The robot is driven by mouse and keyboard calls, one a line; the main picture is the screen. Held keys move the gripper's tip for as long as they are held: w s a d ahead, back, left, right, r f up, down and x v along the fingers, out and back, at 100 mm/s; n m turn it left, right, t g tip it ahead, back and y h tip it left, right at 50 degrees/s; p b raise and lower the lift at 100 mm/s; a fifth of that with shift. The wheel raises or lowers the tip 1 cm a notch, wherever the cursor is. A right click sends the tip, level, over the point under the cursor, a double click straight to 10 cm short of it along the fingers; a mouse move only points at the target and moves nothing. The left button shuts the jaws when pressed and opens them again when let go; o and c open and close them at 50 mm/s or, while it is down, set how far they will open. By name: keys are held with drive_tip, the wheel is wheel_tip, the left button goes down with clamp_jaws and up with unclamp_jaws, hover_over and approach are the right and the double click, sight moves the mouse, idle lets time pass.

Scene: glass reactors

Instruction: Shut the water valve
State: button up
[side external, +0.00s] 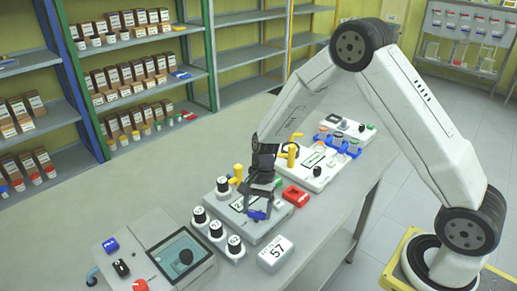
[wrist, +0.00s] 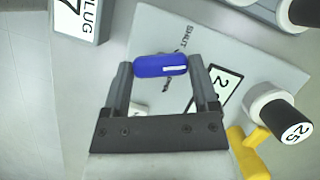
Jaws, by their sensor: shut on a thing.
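The valve's blue handle (wrist: 160,66), with a white mark along it, lies between the two fingers of my gripper (wrist: 160,72) in the wrist view. My gripper is shut on it, with a finger at each end. In the side view my gripper (side external: 261,203) reaches down over the front of a grey panel (side external: 246,228), and the blue handle (side external: 257,215) shows just below the fingers. The grey panel (wrist: 265,62) carries printed lettering that seems to include SHUT, beside the handle. The valve body under the handle is mostly hidden.
A yellow valve (wrist: 248,150) and a black-topped bottle marked 25 (wrist: 293,130) stand close to my gripper.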

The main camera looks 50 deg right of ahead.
drive_tip(key=shift+w+n+g+h, duration=0.1)
drive_tip(key=shift+n+g+h, duration=0.45)
drive_tip(key=shift+n, duration=1.45)
drive_tip(key=o, duration=1.1)
drive_tip(key=shift+v, duration=3.9)
drive_tip(key=shift+w, duration=0.1)
